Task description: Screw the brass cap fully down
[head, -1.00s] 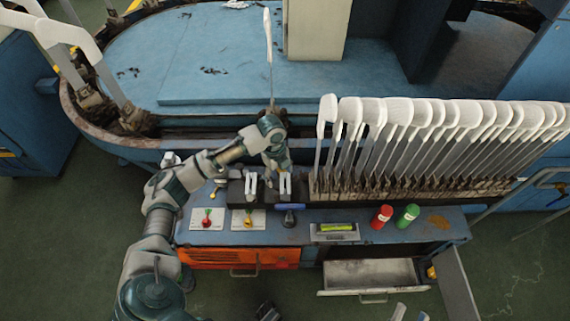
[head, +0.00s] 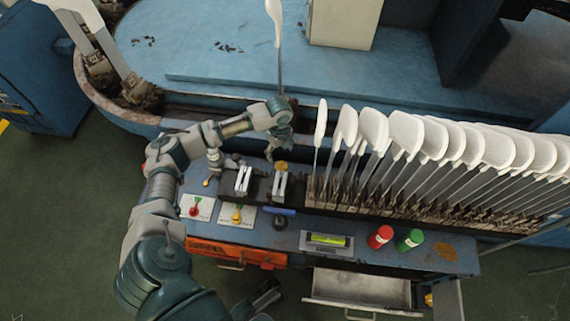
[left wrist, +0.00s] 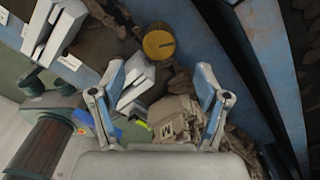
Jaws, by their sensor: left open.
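The brass cap (left wrist: 159,42) is a round golden disc with a dark mark across it, seen face-on in the left wrist view, beyond my fingertips. In the head view it is a small brass spot (head: 281,166) at the back of the bench, just below my left gripper (head: 279,148). In the left wrist view my left gripper (left wrist: 159,70) has its two blue-grey fingers spread wide, with the cap ahead of the gap and apart from both fingers. What is under the cap is hidden, so its seating cannot be told.
White sock boards (head: 408,132) stand in a row right of my gripper. A drawer (head: 360,290) hangs open below.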

